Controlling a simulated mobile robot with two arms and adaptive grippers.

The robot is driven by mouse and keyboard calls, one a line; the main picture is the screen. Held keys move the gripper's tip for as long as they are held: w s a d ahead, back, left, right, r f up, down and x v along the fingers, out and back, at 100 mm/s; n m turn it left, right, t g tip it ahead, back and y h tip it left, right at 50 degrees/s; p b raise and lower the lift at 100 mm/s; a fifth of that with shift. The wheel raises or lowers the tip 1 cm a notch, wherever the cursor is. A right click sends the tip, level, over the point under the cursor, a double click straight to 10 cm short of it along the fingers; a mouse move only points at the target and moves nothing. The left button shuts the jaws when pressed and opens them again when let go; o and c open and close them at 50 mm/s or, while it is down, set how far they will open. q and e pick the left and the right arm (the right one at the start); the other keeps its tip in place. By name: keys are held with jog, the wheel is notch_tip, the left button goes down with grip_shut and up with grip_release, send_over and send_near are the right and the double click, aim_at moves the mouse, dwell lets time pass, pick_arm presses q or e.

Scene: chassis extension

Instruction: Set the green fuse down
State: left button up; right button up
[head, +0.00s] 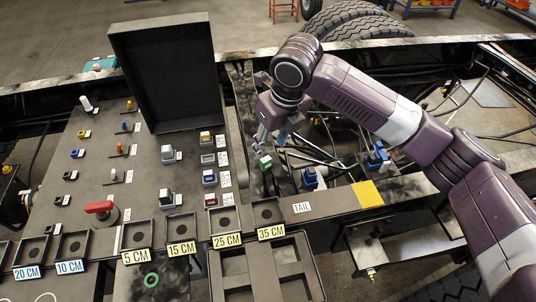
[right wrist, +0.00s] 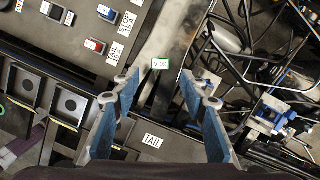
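The green fuse (head: 265,163) is a small block with a green edge and a white label. In the right wrist view the fuse (right wrist: 160,63) shows between and beyond my fingertips, near a grey strip beside the dark panel; I cannot tell exactly what it rests on. My right gripper (head: 270,140) is just above the fuse in the head view. In the right wrist view its blue fingers (right wrist: 163,88) are spread wide, with clear gaps on both sides of the fuse. Nothing is held between them. My left gripper is not in view.
A control panel (head: 100,190) with several switches and a raised dark lid (head: 165,75) lies to the left. Labelled square trays, including 35 CM (head: 253,207), line its front. Cables and pipes (head: 330,140) fill the chassis to the right. A TAIL label (head: 302,208) marks a ledge.

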jog(key=v, duration=0.5)
dwell(0.3)
